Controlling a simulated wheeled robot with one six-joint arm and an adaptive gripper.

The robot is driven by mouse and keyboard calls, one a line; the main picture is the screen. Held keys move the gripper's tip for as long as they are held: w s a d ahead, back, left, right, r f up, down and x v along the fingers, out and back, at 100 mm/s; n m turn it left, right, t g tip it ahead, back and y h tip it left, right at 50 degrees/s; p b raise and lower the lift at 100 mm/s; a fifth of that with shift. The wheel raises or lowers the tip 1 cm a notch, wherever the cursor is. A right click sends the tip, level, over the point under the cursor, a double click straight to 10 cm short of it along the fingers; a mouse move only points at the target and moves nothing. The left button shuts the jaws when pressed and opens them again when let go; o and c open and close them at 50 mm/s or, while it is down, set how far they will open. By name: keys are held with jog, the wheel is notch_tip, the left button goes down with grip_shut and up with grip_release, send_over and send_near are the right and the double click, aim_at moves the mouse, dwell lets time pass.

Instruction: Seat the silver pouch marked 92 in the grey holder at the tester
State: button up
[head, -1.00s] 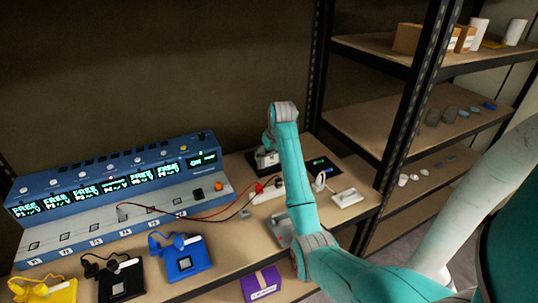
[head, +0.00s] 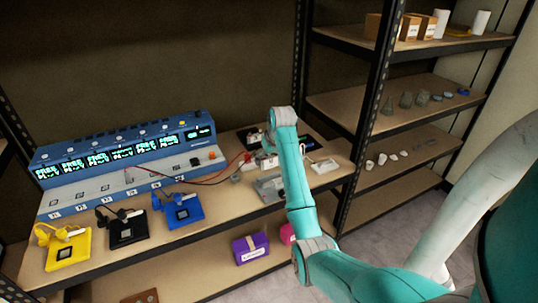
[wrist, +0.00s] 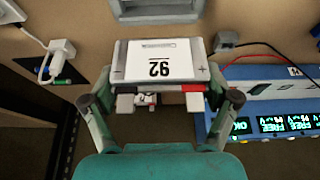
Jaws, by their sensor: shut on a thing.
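The silver pouch (wrist: 133,60), marked 92, is between the fingers of my gripper (wrist: 160,95) in the wrist view. The number appears upside down and the gripper is shut on the pouch's near edge. A grey piece (wrist: 155,12) that looks like the holder is cut off by the top edge, just beyond the pouch. In the head view a grey holder-like piece (head: 268,187) lies on the bench, partly behind my arm. The pouch and fingertips cannot be made out clearly there. The blue tester (head: 120,157) stands to the left and also shows at right in the wrist view (wrist: 265,72).
Yellow (head: 68,250), black (head: 123,228) and blue (head: 182,211) pads line the bench's front left. Red and black leads cross the bench by the tester. A white plug (wrist: 60,55) with a cable lies at left in the wrist view. A shelf rack (head: 385,120) stands at right.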

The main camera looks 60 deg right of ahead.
aim_at(269, 176)
jog(key=shift+f, duration=2)
jog(key=shift+f, duration=1.75)
dwell(0.6)
jog(key=o, duration=1)
jog(key=v, duration=1.2)
